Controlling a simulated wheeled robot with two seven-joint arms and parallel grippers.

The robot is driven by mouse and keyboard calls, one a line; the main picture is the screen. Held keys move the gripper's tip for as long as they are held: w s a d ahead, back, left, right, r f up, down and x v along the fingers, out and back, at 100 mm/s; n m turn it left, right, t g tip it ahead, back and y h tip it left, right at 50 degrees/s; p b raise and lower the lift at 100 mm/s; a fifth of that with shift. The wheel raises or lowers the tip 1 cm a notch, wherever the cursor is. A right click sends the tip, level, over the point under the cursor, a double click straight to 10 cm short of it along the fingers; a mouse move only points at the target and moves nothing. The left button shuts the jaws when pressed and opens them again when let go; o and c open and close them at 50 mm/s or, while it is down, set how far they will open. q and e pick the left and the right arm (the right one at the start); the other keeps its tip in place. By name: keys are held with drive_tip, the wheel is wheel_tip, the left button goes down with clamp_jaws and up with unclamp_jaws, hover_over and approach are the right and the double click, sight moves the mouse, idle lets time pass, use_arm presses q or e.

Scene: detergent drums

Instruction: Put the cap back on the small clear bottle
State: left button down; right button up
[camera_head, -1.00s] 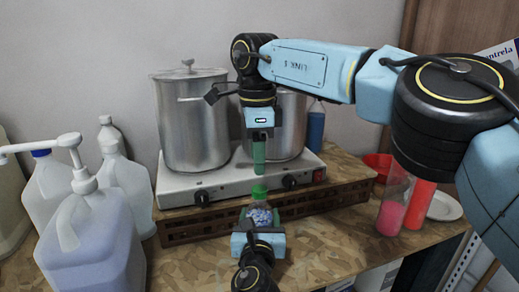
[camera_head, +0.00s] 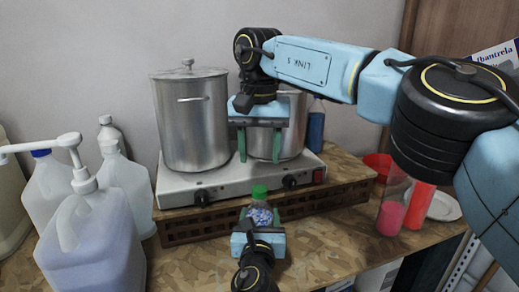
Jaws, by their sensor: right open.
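The small clear bottle (camera_head: 259,216), with blue-and-white contents, stands upright at the front of the hotplate. Its green cap (camera_head: 260,191) sits on its top; how tightly it is seated cannot be told. My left gripper (camera_head: 259,218), low in the middle of the view, has its green fingers on both sides of the bottle and holds it. My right gripper (camera_head: 259,157) points down above the cap, apart from it. Its two green fingers are spread wide with nothing between them.
A steel pot (camera_head: 193,125) and a second pot behind my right gripper stand on the white hotplate (camera_head: 170,190). A pump jug (camera_head: 88,240) and white jugs are at left. Red and pink containers (camera_head: 416,205), a bowl and a plate are at right. The wooden counter (camera_head: 325,240) is clear at front right.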

sight(260, 188)
drive_tip(key=shift+f, duration=0.15)
drive_tip(key=shift+f, duration=3.9)
